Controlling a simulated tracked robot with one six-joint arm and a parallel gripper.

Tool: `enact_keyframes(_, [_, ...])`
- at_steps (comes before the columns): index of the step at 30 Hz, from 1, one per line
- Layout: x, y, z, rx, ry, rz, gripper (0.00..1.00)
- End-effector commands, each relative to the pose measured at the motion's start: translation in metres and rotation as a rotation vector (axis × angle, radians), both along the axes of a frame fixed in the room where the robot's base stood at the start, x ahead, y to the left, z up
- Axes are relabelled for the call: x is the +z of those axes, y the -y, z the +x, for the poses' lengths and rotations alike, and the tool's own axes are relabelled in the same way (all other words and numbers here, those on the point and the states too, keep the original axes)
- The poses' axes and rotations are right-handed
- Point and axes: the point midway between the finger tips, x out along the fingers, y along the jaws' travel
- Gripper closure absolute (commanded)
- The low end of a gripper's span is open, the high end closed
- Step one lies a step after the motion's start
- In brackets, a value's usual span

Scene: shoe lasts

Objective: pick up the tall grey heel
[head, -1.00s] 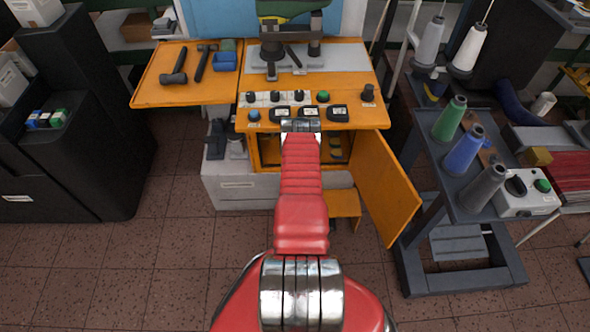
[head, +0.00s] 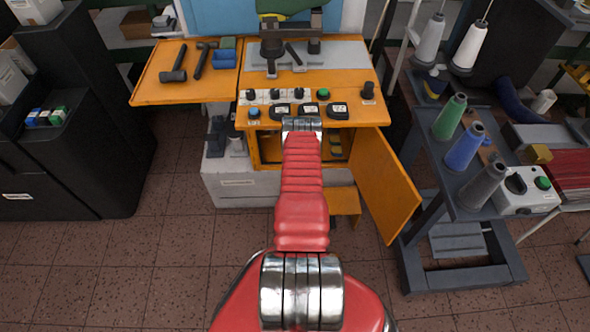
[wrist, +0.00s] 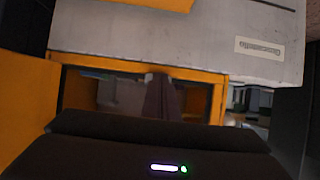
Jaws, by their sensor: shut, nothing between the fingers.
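I cannot pick out the tall grey heel for certain in either view. In the wrist view my gripper (wrist: 158,78) shows as dark, close-set fingers, shut and empty, in front of the orange-framed cabinet opening (wrist: 138,66). The inside behind the fingers is dim, and my gripper's dark body covers the lower part. In the head view my red arm reaches forward to the orange workbench (head: 190,90). Its end hides my gripper and part of the open cabinet below.
The cabinet's orange door (head: 385,185) hangs open on the right. A grey cart (head: 455,185) with thread cones stands beyond it. A pale grey box (head: 235,187) is under the bench. A black cabinet (head: 65,150) is at left. The tiled floor between is clear.

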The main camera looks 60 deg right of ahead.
Motion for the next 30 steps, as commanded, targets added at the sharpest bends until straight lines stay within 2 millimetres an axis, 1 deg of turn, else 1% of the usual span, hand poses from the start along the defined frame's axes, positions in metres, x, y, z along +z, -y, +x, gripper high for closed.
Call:
enact_keyframes(3, [-0.026, -0.019, -0.011, 0.000, -0.074, 0.121, 1.00])
enact_keyframes(6, [-0.043, -0.036, -0.020, 0.003, -0.146, 0.234, 1.00])
enact_keyframes(9, [-0.050, -0.053, -0.026, 0.010, -0.215, 0.343, 1.00])
enact_keyframes(12, [-0.047, -0.067, -0.028, 0.021, -0.279, 0.440, 1.00])
enact_keyframes(14, [-0.040, -0.074, -0.027, 0.030, -0.317, 0.491, 1.00])
enact_keyframes(20, [-0.003, -0.092, -0.016, 0.068, -0.422, 0.620, 1.00])
enact_keyframes(26, [0.045, -0.107, -0.001, 0.109, -0.502, 0.700, 1.00])
enact_keyframes(30, [0.081, -0.117, 0.011, 0.139, -0.551, 0.738, 1.00])
